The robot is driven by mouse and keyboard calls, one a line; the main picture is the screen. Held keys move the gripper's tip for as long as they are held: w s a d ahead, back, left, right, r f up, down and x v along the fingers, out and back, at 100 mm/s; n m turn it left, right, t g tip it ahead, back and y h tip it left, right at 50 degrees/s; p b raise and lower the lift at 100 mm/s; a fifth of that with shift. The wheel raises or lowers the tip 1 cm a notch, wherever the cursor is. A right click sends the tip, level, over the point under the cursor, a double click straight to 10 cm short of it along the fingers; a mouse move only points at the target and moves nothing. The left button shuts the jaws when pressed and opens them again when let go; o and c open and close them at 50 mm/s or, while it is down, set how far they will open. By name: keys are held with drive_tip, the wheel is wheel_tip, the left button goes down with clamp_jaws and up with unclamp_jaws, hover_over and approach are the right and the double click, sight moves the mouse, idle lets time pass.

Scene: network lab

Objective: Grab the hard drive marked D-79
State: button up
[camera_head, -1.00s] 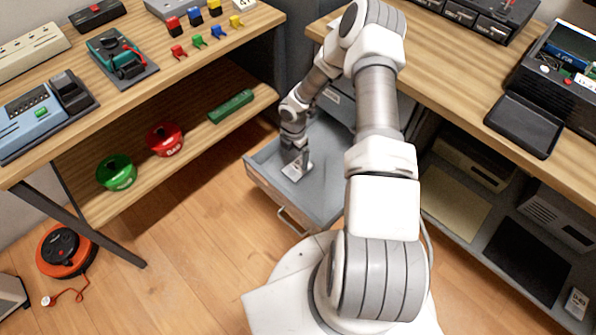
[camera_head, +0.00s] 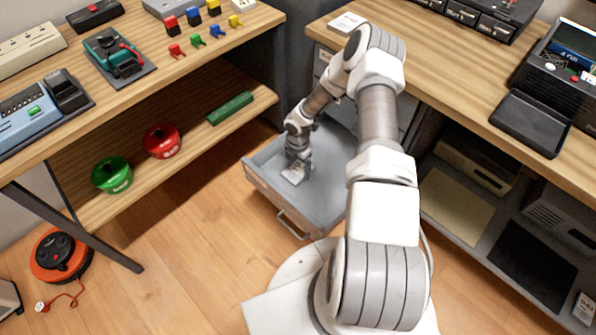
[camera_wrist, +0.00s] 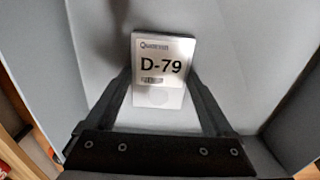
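The hard drive marked D-79 (camera_wrist: 163,60) is a small silver-white plate with black print. It lies label up in the open grey drawer (camera_head: 325,195), and it also shows in the head view (camera_head: 292,175) below my gripper. My gripper (camera_wrist: 161,76) points down into the drawer. Its two dark fingers are spread, one along each side of the drive, with their tips close to its edges. Whether the tips touch the drive is not clear. In the head view my gripper (camera_head: 298,167) partly covers the drive.
The drawer walls rise close around my gripper. A workbench (camera_head: 455,95) stands right of the drawer, and a shelf with a green bowl (camera_head: 113,174), a red bowl (camera_head: 162,141) and a green bar (camera_head: 230,108) is at left.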

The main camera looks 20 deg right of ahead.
drive_tip(key=c, duration=0.9)
drive_tip(key=shift+o, duration=0.2)
drive_tip(key=shift+r, duration=0.15)
